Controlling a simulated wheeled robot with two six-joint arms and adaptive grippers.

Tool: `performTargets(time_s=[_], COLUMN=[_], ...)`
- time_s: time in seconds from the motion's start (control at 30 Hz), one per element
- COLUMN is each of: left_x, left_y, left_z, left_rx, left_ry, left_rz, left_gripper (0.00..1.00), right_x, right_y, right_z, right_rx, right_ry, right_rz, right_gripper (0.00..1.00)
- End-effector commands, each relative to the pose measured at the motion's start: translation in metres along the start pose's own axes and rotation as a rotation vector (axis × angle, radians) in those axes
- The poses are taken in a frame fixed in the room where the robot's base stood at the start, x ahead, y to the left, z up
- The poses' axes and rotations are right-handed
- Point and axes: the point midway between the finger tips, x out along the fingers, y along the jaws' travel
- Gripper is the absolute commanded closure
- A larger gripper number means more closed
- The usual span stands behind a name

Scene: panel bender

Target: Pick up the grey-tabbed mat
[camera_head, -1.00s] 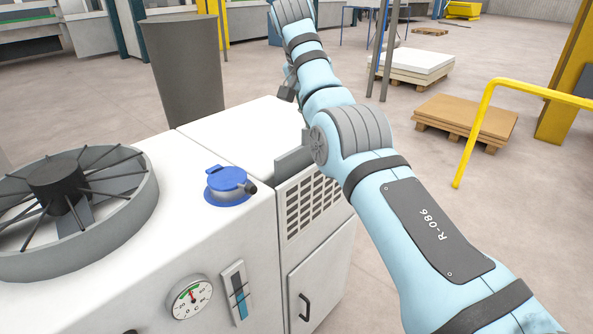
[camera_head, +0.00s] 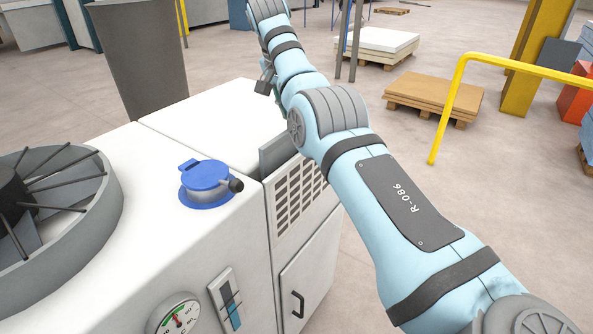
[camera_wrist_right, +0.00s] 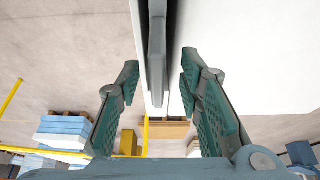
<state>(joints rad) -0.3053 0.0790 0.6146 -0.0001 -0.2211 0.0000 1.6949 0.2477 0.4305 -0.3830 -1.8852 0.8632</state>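My right arm (camera_head: 400,200) reaches over the right side of the white machine cabinet (camera_head: 215,125) in the head view. My right gripper (camera_wrist_right: 160,75) shows in the right wrist view with its two green-padded fingers spread apart. A narrow grey upright piece (camera_wrist_right: 157,50) lies in line with the gap between the fingers, and nothing is clamped. I cannot tell whether this piece is the mat's grey tab. A grey plate (camera_head: 277,151) stands at the cabinet edge beside my arm in the head view. No mat is clearly visible. My left gripper is out of view.
A blue-capped filler (camera_head: 206,182), a round fan (camera_head: 55,205) and a gauge (camera_head: 178,317) are on the cabinet. A grey bin (camera_head: 140,60) stands behind it. A yellow rail (camera_head: 447,108) and a loaded pallet (camera_head: 435,95) stand right, with open floor between.

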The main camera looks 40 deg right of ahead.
Motion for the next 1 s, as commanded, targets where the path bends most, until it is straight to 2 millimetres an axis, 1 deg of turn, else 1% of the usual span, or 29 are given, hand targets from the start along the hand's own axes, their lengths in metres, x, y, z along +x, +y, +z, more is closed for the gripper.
performTargets(time_s=[0.03,0.1,0.2,0.37,0.57,0.6,1.0], left_x=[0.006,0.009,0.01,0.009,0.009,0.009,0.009], left_y=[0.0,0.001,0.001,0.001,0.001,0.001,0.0], left_z=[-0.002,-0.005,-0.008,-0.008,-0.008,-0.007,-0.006], left_rx=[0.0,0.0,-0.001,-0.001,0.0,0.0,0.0], left_ry=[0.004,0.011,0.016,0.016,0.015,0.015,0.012], left_rz=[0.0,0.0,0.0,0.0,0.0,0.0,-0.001], left_gripper=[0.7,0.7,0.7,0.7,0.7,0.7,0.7], right_x=[0.014,0.028,0.039,0.038,0.038,0.038,0.037], right_y=[0.0,0.001,0.001,0.001,0.001,0.001,0.001], right_z=[0.002,0.003,0.002,0.001,0.002,0.002,0.001], right_rx=[0.001,0.002,0.002,0.002,0.002,0.002,0.002], right_ry=[0.0,-0.001,0.0,0.0,0.0,0.0,0.0], right_rz=[0.004,0.004,0.002,0.001,0.002,0.002,0.002], right_gripper=[0.67,0.67,0.67,0.67,0.97,1.0,1.0])
